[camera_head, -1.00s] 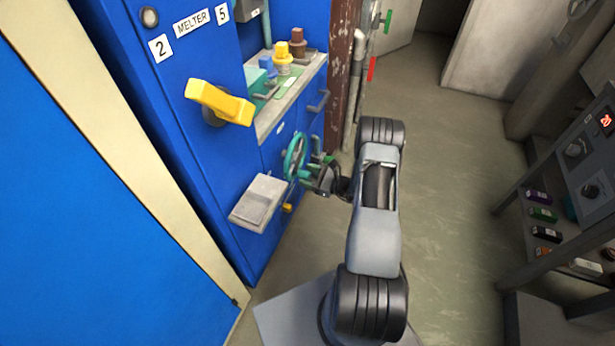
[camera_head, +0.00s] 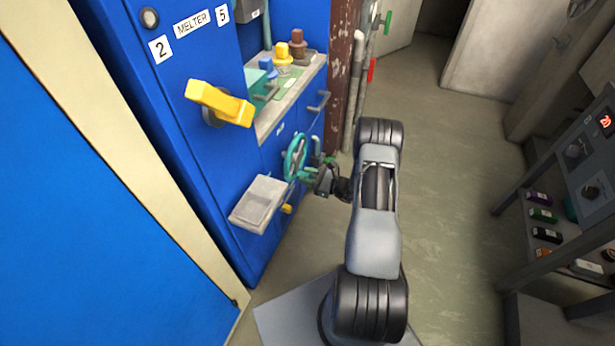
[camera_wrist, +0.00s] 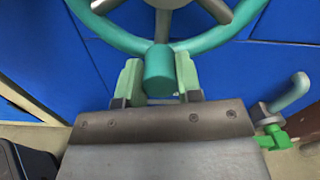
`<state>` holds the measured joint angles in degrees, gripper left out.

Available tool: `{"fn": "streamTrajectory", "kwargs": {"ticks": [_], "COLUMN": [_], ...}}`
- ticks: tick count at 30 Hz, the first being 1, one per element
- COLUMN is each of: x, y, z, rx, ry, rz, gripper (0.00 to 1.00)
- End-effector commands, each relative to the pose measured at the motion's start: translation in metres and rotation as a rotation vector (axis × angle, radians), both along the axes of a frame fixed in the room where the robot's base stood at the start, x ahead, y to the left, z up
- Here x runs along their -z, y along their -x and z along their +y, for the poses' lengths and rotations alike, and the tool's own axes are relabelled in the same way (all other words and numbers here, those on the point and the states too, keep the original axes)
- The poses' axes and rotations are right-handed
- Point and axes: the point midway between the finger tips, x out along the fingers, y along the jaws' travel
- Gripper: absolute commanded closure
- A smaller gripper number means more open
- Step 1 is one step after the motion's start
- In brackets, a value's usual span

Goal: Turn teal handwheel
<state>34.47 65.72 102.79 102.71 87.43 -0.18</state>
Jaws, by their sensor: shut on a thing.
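The teal handwheel (camera_head: 295,157) is mounted on the front of the blue melter cabinet, with grey spokes. Its rim also shows across the top of the wrist view (camera_wrist: 119,38). A teal knob (camera_wrist: 159,70) sticks out from the bottom of the rim toward the wrist camera. My gripper (camera_wrist: 159,82) has its two green fingers on either side of this knob, shut on it. In the head view my gripper (camera_head: 311,174) is at the right side of the wheel, small and partly merged with it.
A grey tray-like box (camera_head: 258,203) juts out left of the wheel. A yellow lever (camera_head: 220,103) is above. Colored knobs stand on a ledge (camera_head: 290,90) over the wheel. A pale teal handle (camera_wrist: 290,93) is at right in the wrist view. Open floor lies right of my arm.

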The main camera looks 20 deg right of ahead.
Motion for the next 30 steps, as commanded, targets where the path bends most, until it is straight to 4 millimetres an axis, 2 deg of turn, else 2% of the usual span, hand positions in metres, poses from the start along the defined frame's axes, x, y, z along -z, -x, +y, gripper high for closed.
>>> {"fn": "streamTrajectory", "kwargs": {"ticks": [15, 16, 23, 30], "x": [0.0002, 0.0002, 0.0001, 0.0001], "y": [-0.0033, -0.0033, -0.0032, -0.0029], "z": [-0.0037, -0.0037, -0.0036, -0.0039], "rx": [0.001, 0.001, 0.001, 0.001], "ry": [0.046, 0.046, 0.046, 0.046], "rz": [-0.043, -0.043, -0.043, -0.043], "gripper": [1.00, 0.64, 0.42, 0.42]}}
